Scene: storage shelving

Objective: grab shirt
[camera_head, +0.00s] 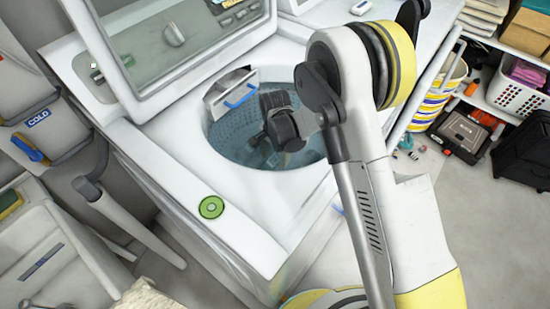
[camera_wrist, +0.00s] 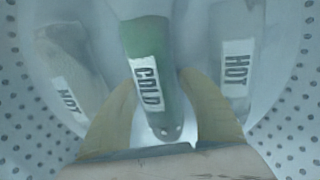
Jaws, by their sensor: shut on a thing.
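My gripper (camera_head: 284,145) reaches down into the open washer tub (camera_head: 225,150) in the head view; its fingertips are hard to make out there. In the wrist view its two tan fingers (camera_wrist: 160,85) stand on either side of a green item labelled COLD (camera_wrist: 146,45), which I take to be the shirt. The gripper is shut on this item, whose lower end lies between the fingers. Two pale items labelled HOT lie apart from it, one at the left (camera_wrist: 68,75) and one at the right (camera_wrist: 235,60). Details look blurred and bluish.
The perforated tub wall surrounds the gripper closely. The washer's raised lid (camera_head: 165,45) stands behind the opening. A green disc (camera_head: 211,207) lies on the washer's front top. Shelves with a white basket (camera_head: 518,93) stand at right.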

